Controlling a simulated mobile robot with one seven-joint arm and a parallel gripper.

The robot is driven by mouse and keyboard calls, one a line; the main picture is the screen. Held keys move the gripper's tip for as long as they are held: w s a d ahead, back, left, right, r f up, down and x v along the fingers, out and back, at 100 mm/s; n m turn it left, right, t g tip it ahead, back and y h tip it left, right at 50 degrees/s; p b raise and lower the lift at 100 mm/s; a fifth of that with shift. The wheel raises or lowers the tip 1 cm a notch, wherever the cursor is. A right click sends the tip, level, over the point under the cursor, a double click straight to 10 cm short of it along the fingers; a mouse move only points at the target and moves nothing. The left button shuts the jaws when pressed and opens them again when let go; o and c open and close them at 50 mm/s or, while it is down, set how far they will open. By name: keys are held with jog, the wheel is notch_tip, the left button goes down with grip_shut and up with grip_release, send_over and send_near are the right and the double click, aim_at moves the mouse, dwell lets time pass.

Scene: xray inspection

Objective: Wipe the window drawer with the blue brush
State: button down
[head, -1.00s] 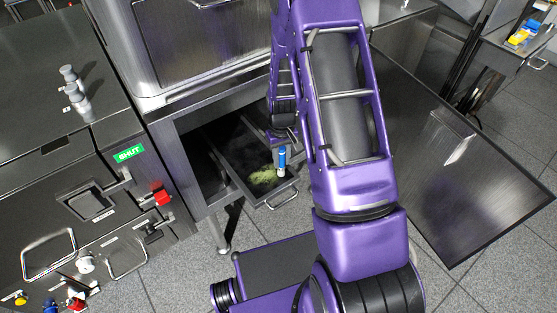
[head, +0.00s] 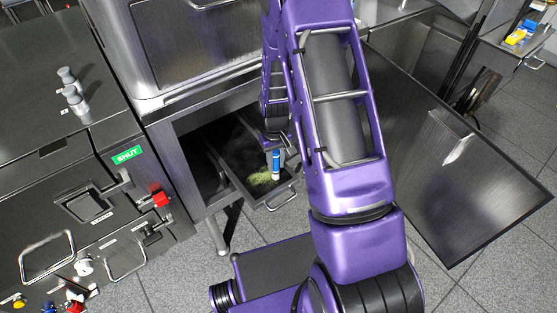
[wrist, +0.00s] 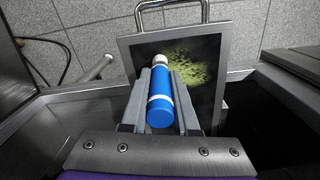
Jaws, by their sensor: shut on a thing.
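The blue brush (head: 276,163) is a blue cylinder with white bands and a pale end. My gripper (wrist: 161,92) is shut on it; in the wrist view the blue brush (wrist: 161,95) lies between the two fingers, pale end pointing away. The window drawer (head: 279,197) is pulled out of the cabinet below the machine. Its dark panel bears a yellow-green dirt patch (head: 259,178), just left of the brush. In the wrist view the patch (wrist: 190,60) lies right of and beyond the brush's pale end. Whether the brush touches the panel I cannot tell.
An open cabinet door (head: 450,170) stands to the right. A console (head: 70,190) with handles, a red knob and a green SHUT label stands at left. The drawer has a metal handle (wrist: 172,8) at its front. Grey tiled floor is clear in front.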

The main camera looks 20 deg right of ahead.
dwell(0.3)
jog(key=shift+s+a, duration=0.25)
jog(key=shift+a, duration=0.65)
jog(key=shift+s+a, duration=0.1)
jog(key=shift+s+a, duration=0.3)
jog(key=shift+a, duration=0.55)
jog(key=shift+w+d, duration=0.2)
jog(key=shift+d, duration=0.3)
jog(key=shift+w+d, duration=0.15)
jog(key=shift+d, duration=0.35)
jog(key=shift+d, duration=0.1)
jog(key=shift+w+d, duration=0.35)
jog(key=shift+d, duration=0.45)
